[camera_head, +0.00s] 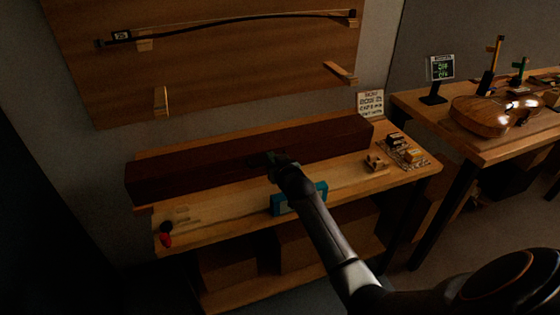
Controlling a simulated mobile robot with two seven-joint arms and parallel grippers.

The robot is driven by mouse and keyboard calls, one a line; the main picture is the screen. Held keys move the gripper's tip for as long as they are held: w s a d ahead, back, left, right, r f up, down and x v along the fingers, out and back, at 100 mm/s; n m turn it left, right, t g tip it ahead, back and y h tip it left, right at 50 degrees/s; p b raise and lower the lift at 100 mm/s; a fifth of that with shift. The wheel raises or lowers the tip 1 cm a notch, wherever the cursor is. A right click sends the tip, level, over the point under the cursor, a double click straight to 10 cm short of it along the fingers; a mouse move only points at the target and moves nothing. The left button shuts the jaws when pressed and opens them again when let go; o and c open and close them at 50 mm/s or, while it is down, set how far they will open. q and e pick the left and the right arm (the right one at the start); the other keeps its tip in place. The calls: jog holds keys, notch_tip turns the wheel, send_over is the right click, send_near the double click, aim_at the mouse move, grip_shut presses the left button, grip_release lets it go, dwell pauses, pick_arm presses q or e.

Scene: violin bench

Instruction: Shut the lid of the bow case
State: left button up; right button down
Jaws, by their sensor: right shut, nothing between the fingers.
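The bow case (200,172) is a long dark red-brown box lying along the back of the wooden bench. No open interior shows, and its lid looks down, though the dim light hides the seam. My right gripper (263,160) is shut and empty. It is at the middle of the case's near side, over or against it; I cannot tell whether it touches. My right arm comes in from the lower right and hides part of the bench front. My left gripper is not in view.
A blue box (285,203) sits at the bench's front edge beside my arm. Small blocks (376,162) lie at the right end, a red item (166,240) at the left. A violin (495,113) lies on the right table. A bow (230,24) hangs on the wall board.

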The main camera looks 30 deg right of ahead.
jog(key=shift+f+v, duration=0.2)
jog(key=shift+v, duration=1.35)
jog(key=shift+f+v, duration=0.25)
jog(key=shift+v, duration=1.35)
jog(key=shift+f+v, duration=0.2)
jog(key=shift+v, duration=1.35)
jog(key=shift+s, duration=0.2)
